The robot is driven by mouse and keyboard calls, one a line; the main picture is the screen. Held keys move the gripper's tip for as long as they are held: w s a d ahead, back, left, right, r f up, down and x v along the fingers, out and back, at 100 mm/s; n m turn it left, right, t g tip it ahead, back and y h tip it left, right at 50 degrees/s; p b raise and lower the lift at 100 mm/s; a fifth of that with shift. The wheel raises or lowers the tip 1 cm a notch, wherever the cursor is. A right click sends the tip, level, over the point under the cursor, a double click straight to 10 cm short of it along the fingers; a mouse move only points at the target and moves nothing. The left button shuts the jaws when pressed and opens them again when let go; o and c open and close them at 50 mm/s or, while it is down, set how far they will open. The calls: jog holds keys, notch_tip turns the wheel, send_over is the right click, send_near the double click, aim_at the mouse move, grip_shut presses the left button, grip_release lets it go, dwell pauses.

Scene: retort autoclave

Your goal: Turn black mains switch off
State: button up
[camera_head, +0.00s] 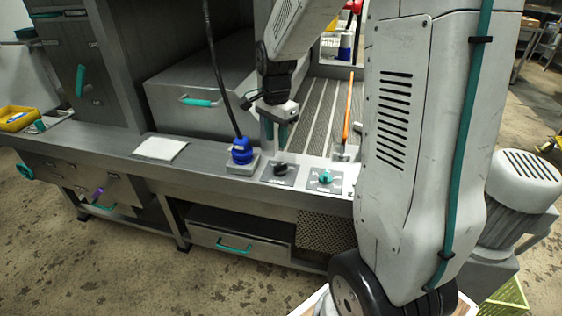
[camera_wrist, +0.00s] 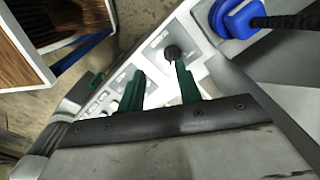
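The black mains switch (camera_head: 280,168) is a small round knob on a square plate on the bench's front ledge. The switch also shows in the wrist view (camera_wrist: 172,52), just beyond the tip of the right-hand finger. My gripper (camera_head: 276,139) points down above the ledge, close over the switch. Its two green fingers stand apart with nothing between them, as the wrist view (camera_wrist: 160,69) also shows. I see no clear contact between the fingers and the switch. The exact setting of the switch is too small to read.
A blue plug (camera_head: 241,152) with a black cable stands left of the switch. A teal knob (camera_head: 325,177) sits on a plate to its right. An orange-handled tool (camera_head: 346,125) leans behind that. A white cloth (camera_head: 160,148) lies farther left on the ledge.

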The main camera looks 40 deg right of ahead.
aim_at(281, 165)
jog(key=w+d+f+m, duration=0.2)
jog(key=f, duration=0.1)
jog(key=d+f, duration=0.1)
jog(key=shift+w+d+f+m, duration=0.25)
jog(key=shift+w+f+m, duration=0.1)
jog(key=shift+w+m, duration=0.05)
jog(key=shift+d+f, duration=0.1)
jog(key=shift+f, duration=0.25)
notch_tip(281, 165, down, 7)
jog(key=shift+f, duration=0.1)
grip_shut()
